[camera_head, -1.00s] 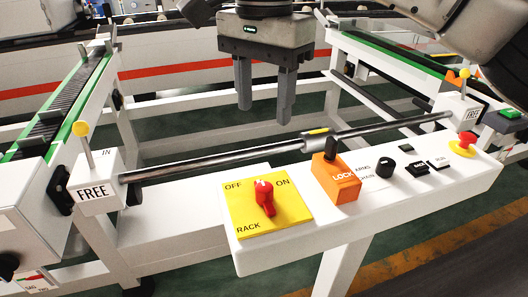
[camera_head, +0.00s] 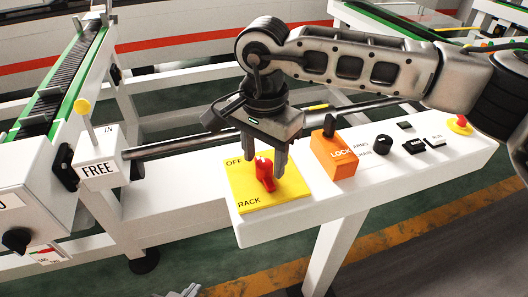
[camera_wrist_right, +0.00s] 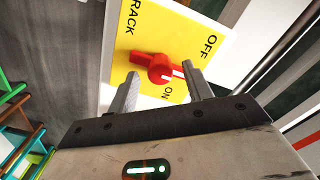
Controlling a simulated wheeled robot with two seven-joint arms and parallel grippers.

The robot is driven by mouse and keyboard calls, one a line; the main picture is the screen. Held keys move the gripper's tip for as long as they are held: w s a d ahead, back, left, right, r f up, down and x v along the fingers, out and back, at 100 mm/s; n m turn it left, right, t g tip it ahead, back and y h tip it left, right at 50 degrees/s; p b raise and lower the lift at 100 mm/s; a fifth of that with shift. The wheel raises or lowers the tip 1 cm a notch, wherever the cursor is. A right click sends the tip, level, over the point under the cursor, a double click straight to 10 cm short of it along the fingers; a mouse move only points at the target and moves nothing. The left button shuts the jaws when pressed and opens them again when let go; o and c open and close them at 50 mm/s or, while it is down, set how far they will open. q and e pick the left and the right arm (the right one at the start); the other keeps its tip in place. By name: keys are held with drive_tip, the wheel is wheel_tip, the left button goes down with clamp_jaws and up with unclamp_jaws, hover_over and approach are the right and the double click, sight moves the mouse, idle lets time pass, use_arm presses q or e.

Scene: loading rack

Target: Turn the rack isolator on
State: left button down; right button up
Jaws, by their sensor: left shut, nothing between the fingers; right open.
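The rack isolator is a red rotary knob (camera_head: 264,172) on a yellow plate (camera_head: 247,203) marked OFF, ON and RACK. In the right wrist view the knob (camera_wrist_right: 158,67) shows a white mark pointing between OFF and ON. My right gripper (camera_head: 267,160) is open and points down at the plate, with a finger on each side of the knob. In the right wrist view the right gripper (camera_wrist_right: 160,78) shows a gap around the knob; contact is not clear. In the head view it hides the ON label. My left gripper (camera_head: 180,291) barely shows at the bottom edge, shut and empty.
An orange LOCK block (camera_head: 335,158) stands right of the plate, then a black knob (camera_head: 383,145), black buttons and a red emergency button (camera_head: 459,123). A dark bar (camera_head: 180,143) runs behind the panel from the white FREE box (camera_head: 98,169).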

drive_tip(key=shift+f, duration=0.3)
drive_tip(key=c, duration=1)
drive_tip(key=shift+o, duration=0.2)
